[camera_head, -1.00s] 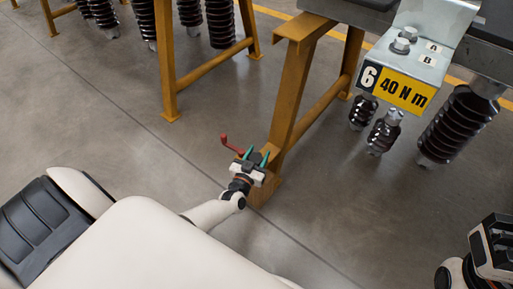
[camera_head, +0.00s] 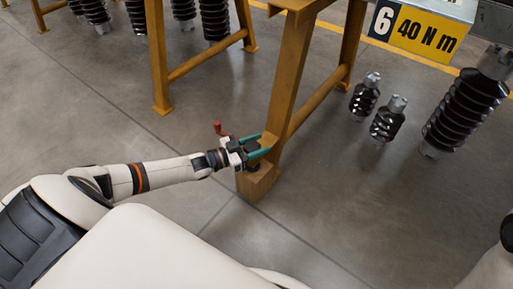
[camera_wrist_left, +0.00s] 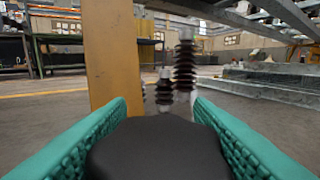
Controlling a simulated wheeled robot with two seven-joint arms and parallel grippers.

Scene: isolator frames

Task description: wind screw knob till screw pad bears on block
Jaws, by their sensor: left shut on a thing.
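My left gripper (camera_head: 262,149) reaches in from the left, beside the foot of an orange stand leg (camera_head: 287,85). Its teal fingers are shut around a dark round knob (camera_head: 252,145). In the left wrist view the knob (camera_wrist_left: 160,150) fills the space between both fingers. A wooden block (camera_head: 257,184) stands on the floor just below the gripper, at the foot of the leg. A red crank handle (camera_head: 218,128) shows just behind the gripper. The screw pad is hidden, so its contact with the block cannot be told. My right gripper is out of view.
The grey floor around the block is mostly clear.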

